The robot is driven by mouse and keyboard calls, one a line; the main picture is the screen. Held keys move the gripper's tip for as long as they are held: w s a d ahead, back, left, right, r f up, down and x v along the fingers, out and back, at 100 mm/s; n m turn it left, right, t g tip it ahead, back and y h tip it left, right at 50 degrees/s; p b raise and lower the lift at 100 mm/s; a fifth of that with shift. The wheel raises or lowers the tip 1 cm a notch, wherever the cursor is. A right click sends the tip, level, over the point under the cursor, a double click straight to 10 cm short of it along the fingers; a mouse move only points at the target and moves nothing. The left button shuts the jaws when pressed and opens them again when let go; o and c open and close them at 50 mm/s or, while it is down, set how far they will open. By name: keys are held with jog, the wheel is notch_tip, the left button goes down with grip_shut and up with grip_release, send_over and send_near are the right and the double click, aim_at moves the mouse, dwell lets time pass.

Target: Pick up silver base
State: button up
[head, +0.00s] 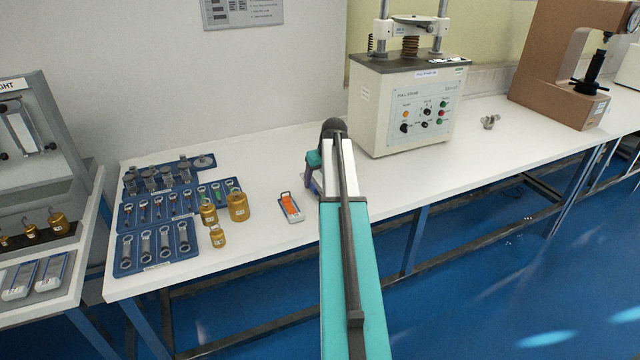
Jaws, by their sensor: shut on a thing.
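My gripper (313,187) is partly visible over the white bench, beside my teal arm and to the right of the orange-and-white item. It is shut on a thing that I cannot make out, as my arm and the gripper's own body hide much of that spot. A small silver metal piece (490,121) stands on the bench to the right, between the cream tester and the brown tester, well apart from my gripper. I cannot tell whether this piece is the silver base.
Blue trays (187,262) of wrenches and metal parts lie on the bench (265,250) at left, with brass weights (238,207) and an orange-and-white item (291,207) nearby. The cream tester (385,100) and brown tester (545,65) stand behind. The bench's right front is clear.

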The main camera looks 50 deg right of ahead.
aim_at(321, 180)
jog(key=shift+r, duration=0.1)
notch_tip(321, 180, up, 10)
jog(key=shift+b, duration=0.3)
dwell(0.5)
dwell(0.6)
